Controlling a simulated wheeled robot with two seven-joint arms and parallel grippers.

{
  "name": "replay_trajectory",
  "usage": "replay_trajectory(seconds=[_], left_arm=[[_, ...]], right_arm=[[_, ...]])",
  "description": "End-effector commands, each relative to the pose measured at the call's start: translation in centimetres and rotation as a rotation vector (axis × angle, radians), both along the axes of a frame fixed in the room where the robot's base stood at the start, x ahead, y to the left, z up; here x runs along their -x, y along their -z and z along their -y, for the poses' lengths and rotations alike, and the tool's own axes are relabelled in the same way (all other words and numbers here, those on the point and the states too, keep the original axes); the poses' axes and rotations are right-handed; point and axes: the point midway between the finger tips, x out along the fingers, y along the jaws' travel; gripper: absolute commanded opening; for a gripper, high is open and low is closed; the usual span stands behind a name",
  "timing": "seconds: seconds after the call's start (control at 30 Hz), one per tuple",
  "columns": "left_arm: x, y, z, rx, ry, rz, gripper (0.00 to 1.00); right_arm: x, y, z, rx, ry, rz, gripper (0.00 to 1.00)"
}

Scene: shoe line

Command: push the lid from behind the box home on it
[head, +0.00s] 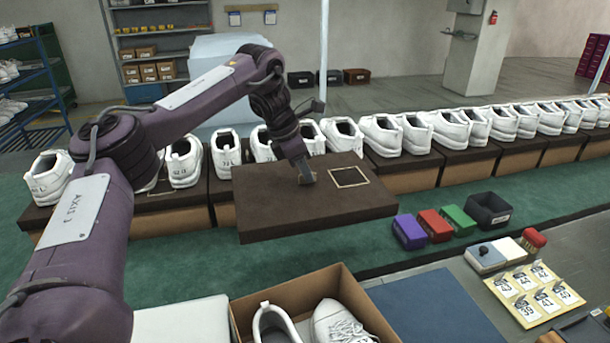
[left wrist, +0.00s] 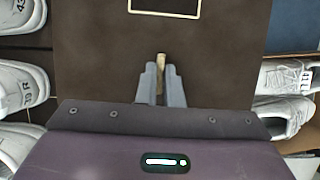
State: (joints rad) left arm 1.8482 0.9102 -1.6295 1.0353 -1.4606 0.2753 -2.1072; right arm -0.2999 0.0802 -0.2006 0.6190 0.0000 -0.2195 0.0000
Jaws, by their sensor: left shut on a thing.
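The lid (head: 275,212) is a flat dark brown panel with a pale rectangular outline on top. It is held level behind the open shoe box (head: 352,287), apart from it, in front of the row of shoes. My left gripper (head: 306,178) is shut on a small tan tab on the lid's top; the left wrist view shows the fingers (left wrist: 160,82) closed around the tab (left wrist: 160,62). The box is cardboard, uncovered, with a pair of white shoes (head: 338,322) inside. Its near part is cut off by the picture's lower edge. My right gripper is out of view.
A row of white shoes (head: 405,133) on brown boxes runs behind the lid. Purple, red and green blocks (head: 436,226) and a black bin (head: 488,209) stand right of it. A blue mat (head: 440,308) lies beside the box. Price cards (head: 535,292) lie at the right.

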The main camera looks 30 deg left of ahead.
Motion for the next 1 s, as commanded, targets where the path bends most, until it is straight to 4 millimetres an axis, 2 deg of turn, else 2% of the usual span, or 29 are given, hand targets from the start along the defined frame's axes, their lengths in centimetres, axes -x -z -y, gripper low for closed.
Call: replay_trajectory(seconds=[0.17, 0.2, 0.23, 0.37, 0.47, 0.53, 0.67, 0.77, 0.9, 1.0], left_arm=[[0.0, 0.0, 0.0, 0.001, 0.000, 0.001, 0.00], [0.0, 0.0, 0.0, 0.001, 0.000, 0.001, 0.03], [0.0, 0.0, 0.0, 0.001, 0.000, 0.001, 0.00], [0.0, 0.0, 0.0, 0.000, 0.001, 0.001, 0.00], [0.2, 0.1, 0.6, 0.000, 0.025, 0.000, 0.00], [0.7, 0.2, 1.6, 0.000, 0.071, -0.001, 0.00], [2.7, 0.6, 5.3, 0.001, 0.237, -0.005, 0.00], [5.4, 1.0, 9.1, 0.002, 0.421, -0.004, 0.00], [10.3, 1.4, 14.0, 0.003, 0.692, -0.004, 0.00], [14.3, 1.3, 17.0, 0.003, 0.880, -0.003, 0.00]], right_arm=[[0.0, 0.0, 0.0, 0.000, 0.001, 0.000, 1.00], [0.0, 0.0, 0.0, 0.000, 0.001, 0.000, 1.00], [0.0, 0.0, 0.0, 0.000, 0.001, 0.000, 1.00], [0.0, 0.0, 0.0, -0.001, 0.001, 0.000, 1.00], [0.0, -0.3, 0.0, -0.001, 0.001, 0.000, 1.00], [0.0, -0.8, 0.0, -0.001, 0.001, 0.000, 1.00], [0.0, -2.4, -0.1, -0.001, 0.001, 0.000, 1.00], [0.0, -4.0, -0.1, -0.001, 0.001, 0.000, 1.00], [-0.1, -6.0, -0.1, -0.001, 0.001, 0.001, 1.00], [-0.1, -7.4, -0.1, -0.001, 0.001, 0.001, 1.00]])
